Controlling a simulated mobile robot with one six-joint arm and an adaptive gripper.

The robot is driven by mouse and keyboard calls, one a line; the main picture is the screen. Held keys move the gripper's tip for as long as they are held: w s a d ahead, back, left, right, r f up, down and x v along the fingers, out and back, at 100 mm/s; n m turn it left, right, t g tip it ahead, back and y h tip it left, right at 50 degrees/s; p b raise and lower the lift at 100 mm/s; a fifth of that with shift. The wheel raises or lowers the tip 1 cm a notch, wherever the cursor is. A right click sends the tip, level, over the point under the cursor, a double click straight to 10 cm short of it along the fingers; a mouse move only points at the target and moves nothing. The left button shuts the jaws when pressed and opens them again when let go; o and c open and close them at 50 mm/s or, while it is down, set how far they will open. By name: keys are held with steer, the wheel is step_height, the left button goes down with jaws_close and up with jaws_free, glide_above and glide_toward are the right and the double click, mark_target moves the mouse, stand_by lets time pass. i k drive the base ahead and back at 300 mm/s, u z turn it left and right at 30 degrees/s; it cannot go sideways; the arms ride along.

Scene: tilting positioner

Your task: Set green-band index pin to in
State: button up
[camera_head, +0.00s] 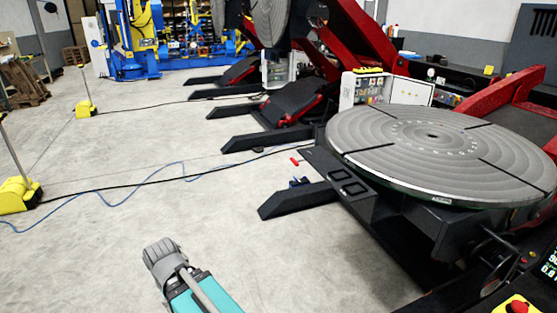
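No green-band index pin can be made out in this view. The nearest positioner has a large round grey table (380,135) lying nearly level, on a dark base (347,187) with two small square panels. A small red handle-like part (296,161) sticks out at the left of this base. A small dark blue part (298,182) sits just below it; I cannot tell what either is. A teal and grey part of my arm (195,285) shows at the bottom, left of the positioner.
A dark base foot (297,200) reaches out to the left over the floor. A blue cable (130,190) and a black cable cross the floor. Yellow floor posts (18,195) stand at left. A red button on a yellow box (517,306) is at bottom right. Left-front floor is clear.

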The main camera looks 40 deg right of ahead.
mark_target(295, 162)
steer(key=z, duration=0.1)
steer(key=i, duration=0.8)
steer(key=z, duration=0.7)
steer(key=i, duration=1.05)
steer(key=z, duration=0.5)
steer(key=k, duration=0.95)
steer(key=z, duration=0.1)
steer(key=i, duration=0.4)
steer(key=z, duration=0.05)
